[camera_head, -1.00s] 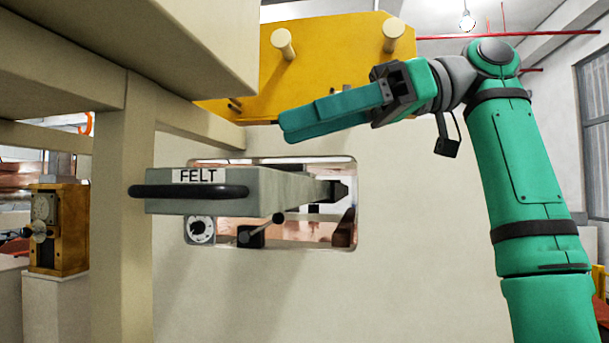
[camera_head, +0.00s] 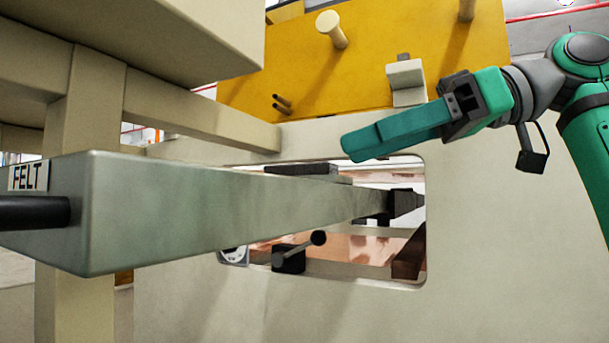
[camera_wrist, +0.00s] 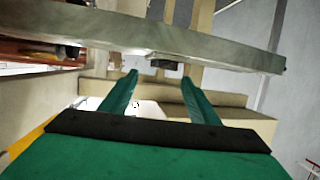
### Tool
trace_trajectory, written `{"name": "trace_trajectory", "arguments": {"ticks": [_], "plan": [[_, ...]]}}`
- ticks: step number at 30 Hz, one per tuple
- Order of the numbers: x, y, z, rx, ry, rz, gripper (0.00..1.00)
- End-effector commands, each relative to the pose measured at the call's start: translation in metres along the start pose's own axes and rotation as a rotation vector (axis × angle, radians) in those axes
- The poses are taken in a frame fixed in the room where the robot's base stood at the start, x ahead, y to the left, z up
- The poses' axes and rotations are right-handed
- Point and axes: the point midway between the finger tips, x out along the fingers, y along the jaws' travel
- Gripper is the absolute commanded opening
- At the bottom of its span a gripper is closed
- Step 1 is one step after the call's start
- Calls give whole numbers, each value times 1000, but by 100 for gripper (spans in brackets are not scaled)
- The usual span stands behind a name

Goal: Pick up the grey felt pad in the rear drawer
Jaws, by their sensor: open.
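The grey drawer (camera_head: 190,215) with a FELT label (camera_head: 28,177) and a black handle (camera_head: 35,212) stands pulled out at the left and middle of the head view. Its near side wall hides most of its inside. A flat dark grey piece (camera_head: 302,169) shows just above that wall; I cannot tell whether it is the felt pad. My gripper (camera_head: 350,147) is above and right of the drawer, pointing left. In the wrist view my gripper (camera_wrist: 160,76) has its two green fingers apart with nothing between them. A long grey bar, likely the drawer (camera_wrist: 215,48), crosses beyond the fingertips.
A beige frame with a post (camera_head: 85,110) and an overhead block (camera_head: 170,30) stands at the left. A yellow panel with pegs (camera_head: 370,70) is behind my gripper. A pale wall (camera_head: 500,250) has an opening, with a black lever (camera_head: 290,258) at its lower edge.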

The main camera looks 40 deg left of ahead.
Motion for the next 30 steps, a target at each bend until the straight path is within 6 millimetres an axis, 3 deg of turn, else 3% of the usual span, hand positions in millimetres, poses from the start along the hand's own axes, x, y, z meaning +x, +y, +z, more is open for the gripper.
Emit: {"name": "trace_trajectory", "arguments": {"ticks": [8,18,27,30], "plan": [[20,-1,0,1,-1,1,56],[63,-6,-3,0,-2,-3,56],[69,-5,-3,0,1,-4,56],[68,-5,-3,0,1,-3,34]]}}
